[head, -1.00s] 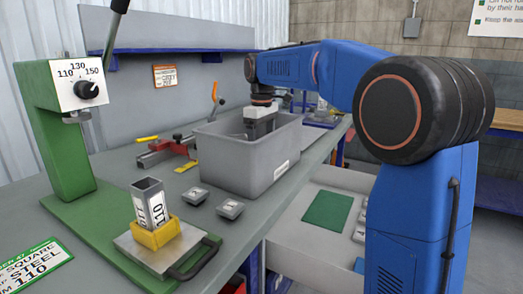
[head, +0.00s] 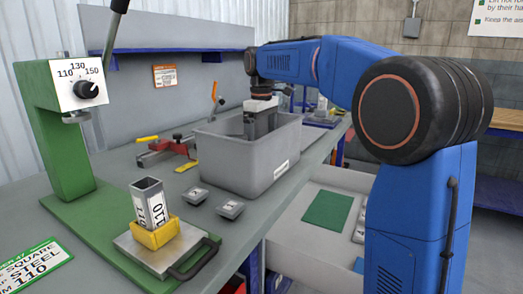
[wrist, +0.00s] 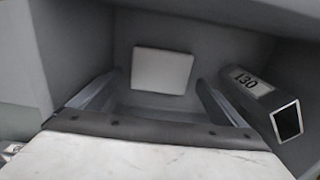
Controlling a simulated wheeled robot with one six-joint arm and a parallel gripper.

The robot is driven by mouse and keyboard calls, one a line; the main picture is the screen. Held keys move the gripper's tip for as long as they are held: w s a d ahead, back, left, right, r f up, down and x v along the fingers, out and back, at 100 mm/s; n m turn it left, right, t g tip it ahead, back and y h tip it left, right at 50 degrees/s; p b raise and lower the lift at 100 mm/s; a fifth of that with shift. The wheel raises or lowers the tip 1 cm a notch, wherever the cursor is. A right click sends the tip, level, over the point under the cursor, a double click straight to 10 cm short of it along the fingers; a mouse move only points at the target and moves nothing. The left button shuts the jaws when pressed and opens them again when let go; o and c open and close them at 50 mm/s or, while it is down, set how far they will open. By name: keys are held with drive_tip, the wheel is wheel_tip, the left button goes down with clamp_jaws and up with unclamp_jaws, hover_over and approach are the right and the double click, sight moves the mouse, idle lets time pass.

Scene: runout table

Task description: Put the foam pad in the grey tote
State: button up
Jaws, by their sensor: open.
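The grey tote (head: 240,170) stands on the bench, and its inside fills most of the wrist view (wrist: 75,40). A pale square pad (wrist: 163,70), which looks like the foam pad, lies flat on the tote floor in the wrist view. My gripper (head: 262,128) reaches down into the tote. Its two fingers are apart in the wrist view (wrist: 158,92), with nothing between them, and the pad appears beyond their tips. The tote walls hide the pad in the head view.
A square steel tube marked 130 (wrist: 258,95) is in the tote at right. A green press (head: 70,135), a tube in a yellow holder (head: 155,235), two small grey blocks (head: 230,209) and a red clamp (head: 165,152) are on the bench. A drawer below holds a green sheet (head: 327,209).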

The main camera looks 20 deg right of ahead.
wheel_tip(320, 180, up, 10)
idle(0.4)
drive_tip(key=shift+r, duration=0.1)
